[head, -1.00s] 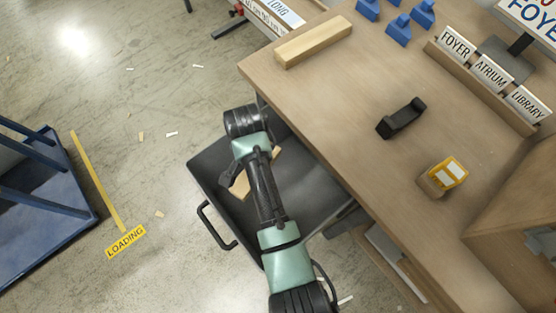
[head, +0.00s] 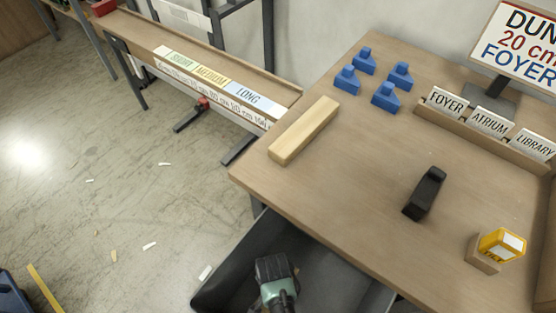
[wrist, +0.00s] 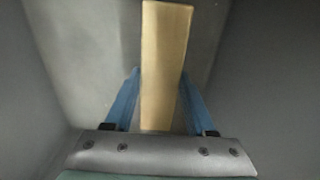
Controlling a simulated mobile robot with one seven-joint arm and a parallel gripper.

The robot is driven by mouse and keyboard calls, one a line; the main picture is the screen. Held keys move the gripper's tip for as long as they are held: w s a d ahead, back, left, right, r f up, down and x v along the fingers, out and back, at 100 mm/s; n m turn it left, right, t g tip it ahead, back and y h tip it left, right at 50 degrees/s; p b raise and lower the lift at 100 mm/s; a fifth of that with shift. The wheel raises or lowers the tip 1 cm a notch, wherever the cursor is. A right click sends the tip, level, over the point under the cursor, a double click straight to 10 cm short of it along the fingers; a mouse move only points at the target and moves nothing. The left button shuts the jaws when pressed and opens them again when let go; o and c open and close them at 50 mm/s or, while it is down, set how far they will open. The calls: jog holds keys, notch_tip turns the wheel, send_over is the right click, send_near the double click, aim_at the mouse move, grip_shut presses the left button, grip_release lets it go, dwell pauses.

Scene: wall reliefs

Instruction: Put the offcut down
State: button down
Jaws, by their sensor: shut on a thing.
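A pale wooden offcut (wrist: 165,50) stands out lengthwise between the two blue fingers of my gripper (wrist: 160,85) in the wrist view. The gripper is shut on it. Dark grey walls of a bin surround the offcut and fingers in that view. In the head view the dark grey bin (head: 232,262) sits beside the workbench, at the bottom of the picture. Part of my arm shows over the bin; the gripper and offcut are not visible there. I cannot tell whether the offcut touches the bin's floor.
The workbench (head: 370,150) holds a wooden bar (head: 303,130), several blue blocks (head: 384,97), a black tool (head: 425,193), a yellow-topped block (head: 500,245) and a rack of name signs (head: 488,123). A long rack labelled by length (head: 210,77) stands at the left. Scraps litter the floor.

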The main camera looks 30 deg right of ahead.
jog(key=shift+f+b, duration=1.15)
jog(key=shift+f, duration=1.55)
jog(key=shift+f, duration=0.2)
jog(key=shift+c, duration=1.2)
grip_release()
jog(key=shift+r, duration=0.1)
notch_tip(320, 180, up, 12)
jog(key=p, duration=0.5)
jog(key=shift+r+p, duration=0.15)
jog(key=shift+p, duration=0.2)
